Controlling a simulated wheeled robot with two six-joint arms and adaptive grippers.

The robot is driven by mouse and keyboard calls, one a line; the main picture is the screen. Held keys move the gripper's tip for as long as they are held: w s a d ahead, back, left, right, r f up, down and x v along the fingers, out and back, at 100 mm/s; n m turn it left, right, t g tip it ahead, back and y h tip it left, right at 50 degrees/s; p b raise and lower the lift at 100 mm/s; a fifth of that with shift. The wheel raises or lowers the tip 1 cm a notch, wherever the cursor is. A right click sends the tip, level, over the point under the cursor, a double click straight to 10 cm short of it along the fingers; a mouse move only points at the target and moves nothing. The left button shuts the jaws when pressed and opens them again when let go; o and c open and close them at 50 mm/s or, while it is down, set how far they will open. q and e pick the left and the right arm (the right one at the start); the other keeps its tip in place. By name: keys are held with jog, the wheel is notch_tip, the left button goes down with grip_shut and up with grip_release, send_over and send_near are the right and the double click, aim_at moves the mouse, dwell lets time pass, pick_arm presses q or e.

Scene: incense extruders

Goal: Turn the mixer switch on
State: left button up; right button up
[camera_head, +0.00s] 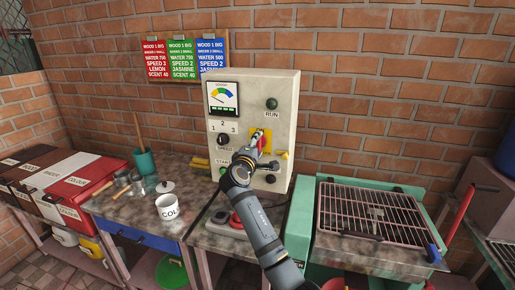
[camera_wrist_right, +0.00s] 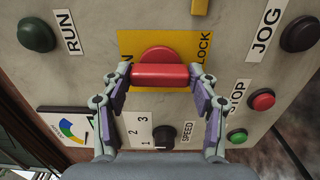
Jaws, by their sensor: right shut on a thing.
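The mixer switch (camera_wrist_right: 160,75) is a red bar handle on a round red base, set on a yellow plate (camera_wrist_right: 143,39) of the control panel. My right gripper (camera_wrist_right: 159,82) is shut on the handle, with one finger at each end of the bar. In the wrist view the bar lies level across the picture. The plate's lettering is partly covered; an "N" and "LOCK" show. In the head view the control panel (camera_head: 286,105) stands against the brick wall. My right gripper (camera_head: 257,148) reaches its yellow plate there and hides part of the switch. My left gripper is out of view.
A RUN button (camera_head: 272,103), a speed knob (camera_head: 222,140) and a gauge (camera_head: 223,97) surround the switch. A white cup (camera_head: 170,207) stands on the counter at left. A wire rack (camera_head: 370,213) on a green frame is at right.

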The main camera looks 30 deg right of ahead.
jog(key=shift+f, duration=0.1)
jog(key=o, duration=1.1)
jog(key=shift+o, duration=0.2)
jog(key=v, duration=0.7)
jog(key=shift+s+a, duration=0.2)
jog(key=shift+s, duration=0.05)
